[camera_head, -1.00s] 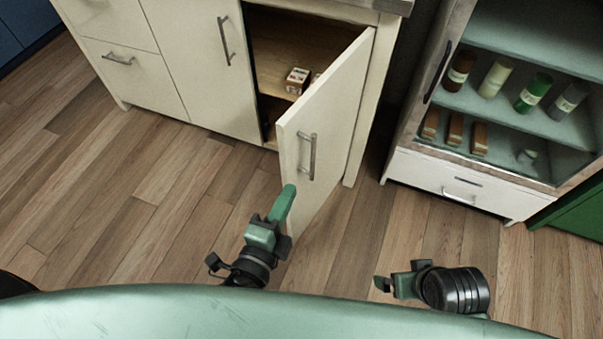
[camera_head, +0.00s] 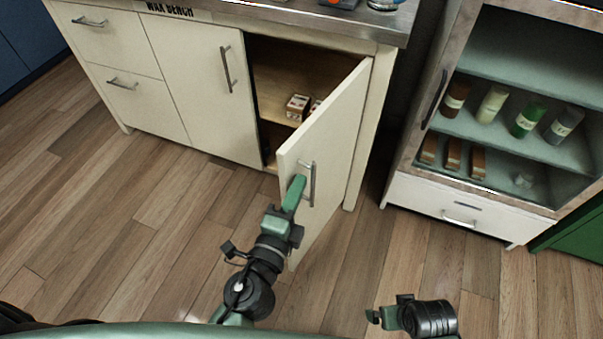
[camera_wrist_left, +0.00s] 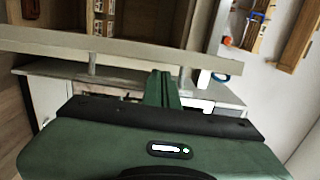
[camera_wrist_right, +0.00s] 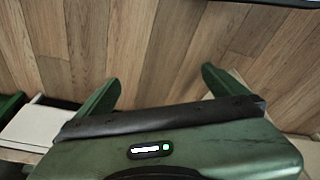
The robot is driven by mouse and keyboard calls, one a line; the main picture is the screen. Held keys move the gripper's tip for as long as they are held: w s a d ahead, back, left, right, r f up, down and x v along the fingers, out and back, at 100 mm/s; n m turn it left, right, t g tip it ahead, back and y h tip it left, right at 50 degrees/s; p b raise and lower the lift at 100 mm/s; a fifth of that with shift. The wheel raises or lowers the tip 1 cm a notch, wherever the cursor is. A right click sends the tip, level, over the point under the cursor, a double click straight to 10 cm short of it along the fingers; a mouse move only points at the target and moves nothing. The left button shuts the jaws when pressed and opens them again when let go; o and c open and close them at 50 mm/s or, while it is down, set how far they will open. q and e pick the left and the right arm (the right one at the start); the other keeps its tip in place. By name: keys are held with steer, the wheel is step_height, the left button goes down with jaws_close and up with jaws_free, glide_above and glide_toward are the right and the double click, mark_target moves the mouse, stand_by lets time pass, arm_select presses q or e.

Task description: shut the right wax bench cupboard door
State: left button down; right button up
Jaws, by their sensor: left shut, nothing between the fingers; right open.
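The cream wax bench (camera_head: 180,80) stands at the upper left in the head view. Its right cupboard door (camera_head: 335,135) is swung well open, with a bar handle (camera_head: 313,184) on its outer face. The door's edge also shows across the left wrist view (camera_wrist_left: 120,48). My left gripper (camera_head: 295,190) is shut and empty, its fingertips at the door's outer face beside the handle; I cannot tell if they touch. Its closed fingers show in the left wrist view (camera_wrist_left: 162,88). My right gripper (camera_wrist_right: 155,85) is open and empty above the floor, low in the head view (camera_head: 385,315).
Small boxes (camera_head: 298,106) sit on the shelf inside the cupboard. A glass-fronted cabinet (camera_head: 480,192) with bottles and a drawer stands to the right. Wooden floor (camera_head: 130,240) is clear in front of the bench.

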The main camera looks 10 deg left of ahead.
arm_select(q)
steer(key=shift+x, duration=1.2)
arm_select(e)
steer(key=shift+s+f, duration=0.15)
steer(key=shift+f, duration=0.6)
steer(key=shift+s+f, duration=0.1)
steer(key=shift+f, duration=0.6)
arm_select(q)
steer(key=shift+a, duration=0.1)
